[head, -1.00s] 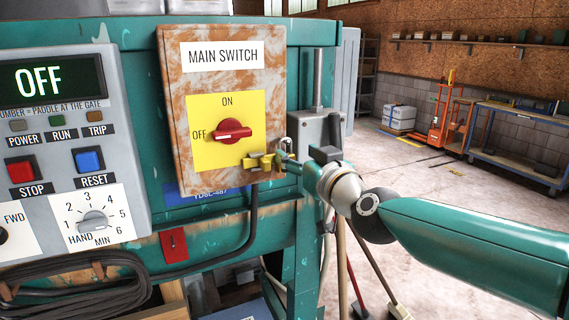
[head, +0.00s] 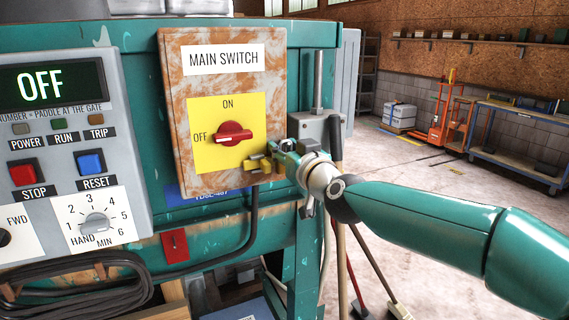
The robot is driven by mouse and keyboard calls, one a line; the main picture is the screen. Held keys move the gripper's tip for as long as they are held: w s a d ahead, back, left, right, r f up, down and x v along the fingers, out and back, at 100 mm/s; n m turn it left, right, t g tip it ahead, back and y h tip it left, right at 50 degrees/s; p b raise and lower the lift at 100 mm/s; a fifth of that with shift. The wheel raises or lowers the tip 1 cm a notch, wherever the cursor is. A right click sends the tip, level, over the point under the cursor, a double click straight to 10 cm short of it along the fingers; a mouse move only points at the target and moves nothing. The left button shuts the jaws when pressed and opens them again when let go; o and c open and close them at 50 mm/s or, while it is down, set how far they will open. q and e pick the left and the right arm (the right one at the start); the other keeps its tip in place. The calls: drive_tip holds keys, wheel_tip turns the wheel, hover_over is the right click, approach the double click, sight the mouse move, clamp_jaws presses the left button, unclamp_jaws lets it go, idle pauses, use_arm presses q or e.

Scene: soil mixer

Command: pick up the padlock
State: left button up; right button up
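A brass-yellow piece (head: 258,164) sits at the lower right edge of the rusty main switch box (head: 183,110). I cannot tell whether it is the padlock's body or a lug that the padlock hangs from. My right gripper (head: 281,160) is right beside it, at its right end, and hides what lies there; no shackle shows clearly now. I cannot tell whether the fingers are open, shut or touching it. The red switch knob (head: 233,133) points sideways on its yellow plate. My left gripper is not in view.
The control panel (head: 140,150) with its OFF display stands at the left. A grey box with an upright rod (head: 318,85) is close behind my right gripper. Long handles (head: 342,265) lean below my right arm. Open floor (head: 430,210) lies at the right.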

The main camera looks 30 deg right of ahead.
clamp_jaws()
drive_tip(key=shift+r, duration=0.1)
drive_tip(key=shift+r+p, duration=0.35)
drive_tip(key=shift+r, duration=0.55)
drive_tip(key=s+a+p, duration=0.1)
drive_tip(key=s+p, duration=0.1)
drive_tip(key=s, duration=1.6)
drive_tip(key=shift+f, duration=0.2)
